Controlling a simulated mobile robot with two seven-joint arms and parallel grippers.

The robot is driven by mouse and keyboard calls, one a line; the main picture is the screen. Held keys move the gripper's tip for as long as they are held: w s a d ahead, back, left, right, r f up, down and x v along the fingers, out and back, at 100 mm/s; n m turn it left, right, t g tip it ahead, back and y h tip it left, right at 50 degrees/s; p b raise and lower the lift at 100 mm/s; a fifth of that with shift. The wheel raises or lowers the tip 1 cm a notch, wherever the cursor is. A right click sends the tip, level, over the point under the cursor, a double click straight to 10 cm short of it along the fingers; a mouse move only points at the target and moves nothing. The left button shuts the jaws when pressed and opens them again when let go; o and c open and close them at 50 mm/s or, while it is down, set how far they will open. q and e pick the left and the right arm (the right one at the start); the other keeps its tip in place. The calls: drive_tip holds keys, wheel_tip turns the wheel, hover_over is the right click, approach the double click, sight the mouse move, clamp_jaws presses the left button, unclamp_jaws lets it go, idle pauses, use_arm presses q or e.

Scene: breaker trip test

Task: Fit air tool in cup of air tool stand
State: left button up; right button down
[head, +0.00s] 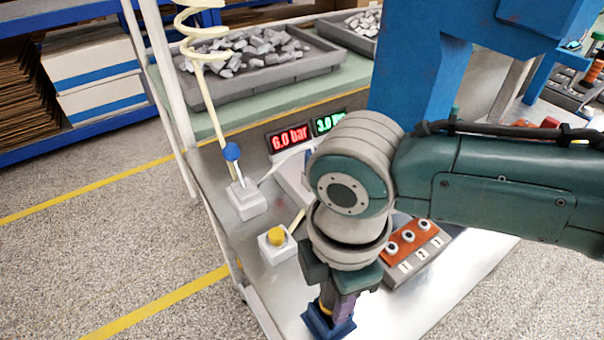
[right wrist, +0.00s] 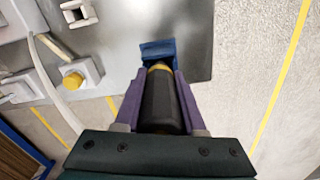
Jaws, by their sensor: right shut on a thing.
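My right gripper (head: 338,304) points down at the front of the grey bench and is shut on the air tool. In the right wrist view the air tool (right wrist: 160,103) is a dark cylinder with a yellow band near its far end, between the purple fingers of my gripper (right wrist: 157,92). The blue air tool stand (head: 318,325) is right below the gripper; it also shows at the tool's far end (right wrist: 157,48). The tool's far end overlaps the stand; its tip is hidden, so I cannot tell whether it is inside the cup. My left gripper is not in view.
A yellow button box (head: 276,243) and a blue-knobbed lever valve (head: 240,190) stand left of my arm. A pressure display (head: 290,138) and a tray of metal parts (head: 258,82) are behind. The bench edge is close.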

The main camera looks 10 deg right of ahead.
drive_tip(key=shift+f, duration=0.35)
drive_tip(key=shift+c, duration=2.1)
unclamp_jaws()
drive_tip(key=shift+r, duration=0.1)
wheel_tip(320, 180, up, 10)
drive_tip(key=shift+f+p, duration=0.1)
drive_tip(key=shift+p, duration=0.55)
